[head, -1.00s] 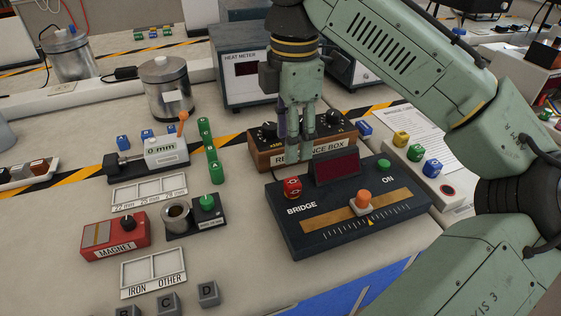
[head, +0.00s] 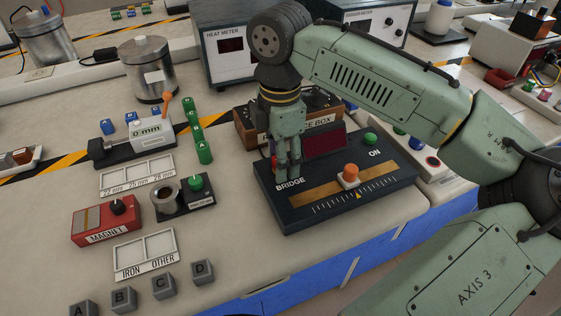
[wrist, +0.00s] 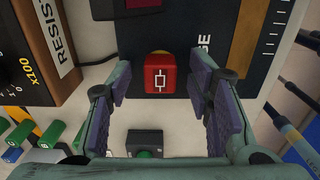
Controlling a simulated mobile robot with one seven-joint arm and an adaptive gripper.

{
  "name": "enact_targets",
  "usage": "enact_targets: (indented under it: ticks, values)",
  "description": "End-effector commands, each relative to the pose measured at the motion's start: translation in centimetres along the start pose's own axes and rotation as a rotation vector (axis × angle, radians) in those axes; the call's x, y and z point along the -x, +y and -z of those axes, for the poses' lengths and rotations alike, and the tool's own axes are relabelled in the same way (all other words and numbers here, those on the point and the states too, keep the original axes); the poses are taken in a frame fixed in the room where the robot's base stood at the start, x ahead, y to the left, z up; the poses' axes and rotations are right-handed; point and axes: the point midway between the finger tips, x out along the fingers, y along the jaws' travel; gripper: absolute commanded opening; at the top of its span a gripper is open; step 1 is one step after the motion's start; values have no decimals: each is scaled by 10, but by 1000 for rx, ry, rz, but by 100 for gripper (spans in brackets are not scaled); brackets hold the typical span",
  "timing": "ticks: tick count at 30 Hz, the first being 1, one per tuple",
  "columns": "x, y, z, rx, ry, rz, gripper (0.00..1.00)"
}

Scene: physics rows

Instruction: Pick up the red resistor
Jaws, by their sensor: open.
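The red resistor (wrist: 160,78) is a small red block with a white resistor symbol on its top. It sits at the left end of the dark bridge board (head: 350,210). In the wrist view it lies ahead of the gap between the fingers, near the middle of the picture. In the head view my gripper (head: 288,178) points down over the board's left end. It hides most of the resistor there.
The resistance box (head: 250,132) stands behind the bridge board. An orange slider knob (head: 351,171) and a green button (head: 370,139) rise from the board. Green blocks (head: 203,153) and a green-knobbed device (head: 196,184) stand to the left.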

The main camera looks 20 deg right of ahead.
Motion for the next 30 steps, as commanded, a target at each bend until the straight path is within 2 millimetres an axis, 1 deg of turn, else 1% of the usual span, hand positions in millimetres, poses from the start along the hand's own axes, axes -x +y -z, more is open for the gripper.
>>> enact_targets:
  ticks: [5,26,30]
  values:
    - [0,0,0,0,0,0,47]
    - [0,0,0,0,0,0,0]
    - [0,0,0,0,0,0,0]
